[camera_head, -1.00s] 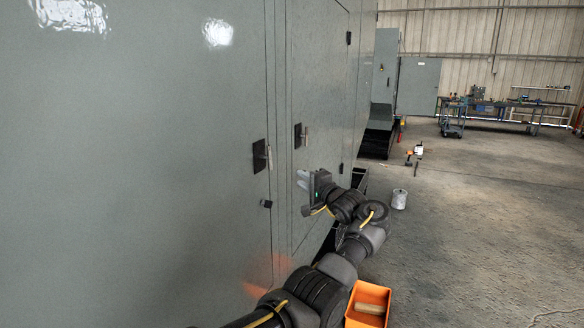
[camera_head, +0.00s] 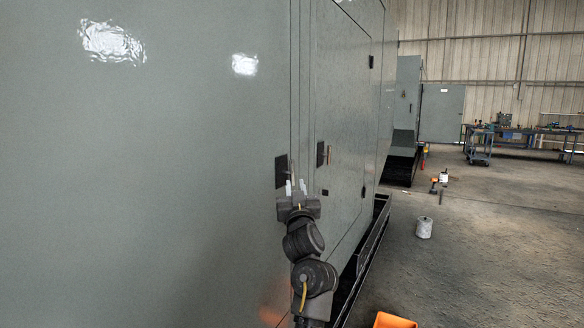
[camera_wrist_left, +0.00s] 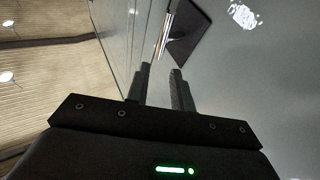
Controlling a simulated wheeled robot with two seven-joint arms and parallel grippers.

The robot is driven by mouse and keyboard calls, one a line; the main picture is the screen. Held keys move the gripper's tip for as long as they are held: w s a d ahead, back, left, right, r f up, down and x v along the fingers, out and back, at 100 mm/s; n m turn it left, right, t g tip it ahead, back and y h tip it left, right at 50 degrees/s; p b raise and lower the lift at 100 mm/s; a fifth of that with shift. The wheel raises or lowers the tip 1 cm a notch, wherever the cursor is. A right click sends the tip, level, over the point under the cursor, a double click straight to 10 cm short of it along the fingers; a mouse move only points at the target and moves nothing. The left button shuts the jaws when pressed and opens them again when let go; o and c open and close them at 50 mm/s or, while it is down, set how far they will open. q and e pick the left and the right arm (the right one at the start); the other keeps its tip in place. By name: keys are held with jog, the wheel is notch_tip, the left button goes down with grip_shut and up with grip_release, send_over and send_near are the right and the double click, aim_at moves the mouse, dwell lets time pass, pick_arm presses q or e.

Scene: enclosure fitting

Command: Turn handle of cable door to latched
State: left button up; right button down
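A grey cabinet door (camera_head: 180,170) fills the left of the head view. A black handle plate (camera_head: 281,171) sits near its right edge; I cannot tell from any label whether this is the cable door. In the left wrist view a slim metallic handle (camera_wrist_left: 165,38) stands off the black plate (camera_wrist_left: 187,35). My left gripper (camera_head: 297,186) is in front of and just below this plate. Its two fingers (camera_wrist_left: 161,78) are apart, with the handle just beyond the tips and nothing visibly held between them. My right gripper is not in view.
A second handle plate (camera_head: 320,154) with an upright bar is on the neighbouring panel to the right. A dark base ledge (camera_head: 372,240) runs along the cabinet foot. An orange bin (camera_head: 394,321) and a white bucket (camera_head: 424,228) stand on the floor. The floor at right is mostly clear.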

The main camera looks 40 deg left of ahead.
aim_at(292, 167)
pick_arm(q)
jog(key=p+x, duration=0.3)
jog(key=x, duration=0.7)
jog(key=shift+a+r, duration=0.1)
jog(key=shift+r, duration=0.15)
jog(key=shift+w+a, duration=0.2)
jog(key=shift+c, duration=0.4)
grip_shut()
jog(key=p, duration=0.2)
jog(key=shift+r+m+h+p, duration=0.3)
jog(key=shift+h, duration=0.1)
jog(key=shift+w+f, duration=0.1)
jog(key=shift+f, duration=0.2)
